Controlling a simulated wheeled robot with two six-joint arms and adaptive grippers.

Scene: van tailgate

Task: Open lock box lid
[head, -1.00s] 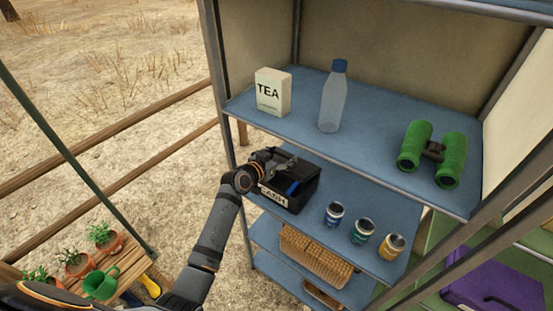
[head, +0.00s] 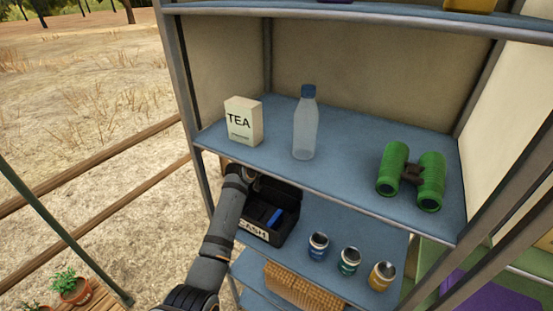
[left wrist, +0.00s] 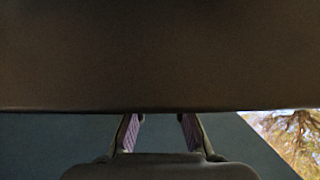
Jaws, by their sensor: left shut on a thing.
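The lock box (head: 254,235) is a black box marked CASH on the blue shelf below the tea. Its lid (head: 277,190) stands raised at the back, and the inside shows, with a blue item (head: 274,217) in it. My left gripper (head: 254,181) is at the lid's upper left, partly hidden by its own arm and the shelf above. In the left wrist view the dark lid (left wrist: 160,55) fills the upper half, and the fingers (left wrist: 159,132) reach to its edge, shut on it. My right gripper is not in view.
The shelf above holds a tea box (head: 243,122), a bottle (head: 305,125) and green binoculars (head: 411,176); its front edge is close over my left gripper. Three small cans (head: 349,261) stand right of the lock box. A wicker basket (head: 300,287) is below.

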